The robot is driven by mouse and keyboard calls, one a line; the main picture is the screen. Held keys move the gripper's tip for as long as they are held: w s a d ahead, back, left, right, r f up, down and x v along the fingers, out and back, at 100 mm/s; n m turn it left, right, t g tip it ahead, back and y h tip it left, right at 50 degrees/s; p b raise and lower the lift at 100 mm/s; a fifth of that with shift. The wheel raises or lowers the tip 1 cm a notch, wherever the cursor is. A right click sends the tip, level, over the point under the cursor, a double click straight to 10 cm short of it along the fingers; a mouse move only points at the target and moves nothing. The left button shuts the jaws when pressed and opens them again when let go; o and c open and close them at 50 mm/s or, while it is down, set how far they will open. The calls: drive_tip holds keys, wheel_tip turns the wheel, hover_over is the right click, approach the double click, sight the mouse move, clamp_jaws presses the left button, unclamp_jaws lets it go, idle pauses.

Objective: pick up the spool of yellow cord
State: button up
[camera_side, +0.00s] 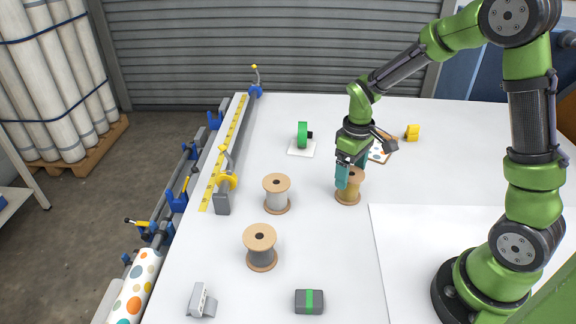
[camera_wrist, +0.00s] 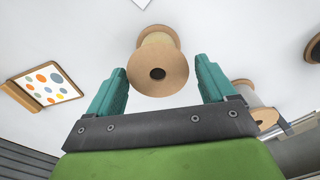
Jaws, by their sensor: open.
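The spool of yellow cord (camera_side: 348,196) stands upright on the white table in the side view, with tan flanges and yellowish cord. My gripper (camera_side: 350,173) is over it with teal fingers pointing down, one finger in front of the spool's upper part. In the wrist view the spool (camera_wrist: 158,70) shows its round top flange with a dark centre hole. The open fingers of my gripper (camera_wrist: 160,66) stand on either side of it, with a visible gap at each side. Part of the spool is hidden by the finger in the side view.
Two spools of grey cord stand to the left, one nearer (camera_side: 260,249) and one farther (camera_side: 277,195). A green tape dispenser (camera_side: 303,135), a yellow item (camera_side: 412,132), a dotted-pattern board (camera_wrist: 45,85) and a grey-green block (camera_side: 309,301) lie around. A yellow ruler (camera_side: 225,150) lines the left edge.

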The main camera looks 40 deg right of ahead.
sight(351, 174)
drive_tip(key=shift+d+f, duration=0.1)
drive_tip(key=shift+f, duration=1.9)
drive_tip(key=c, duration=0.8)
drive_tip(key=shift+c, duration=0.2)
drive_tip(key=shift+r, duration=0.15)
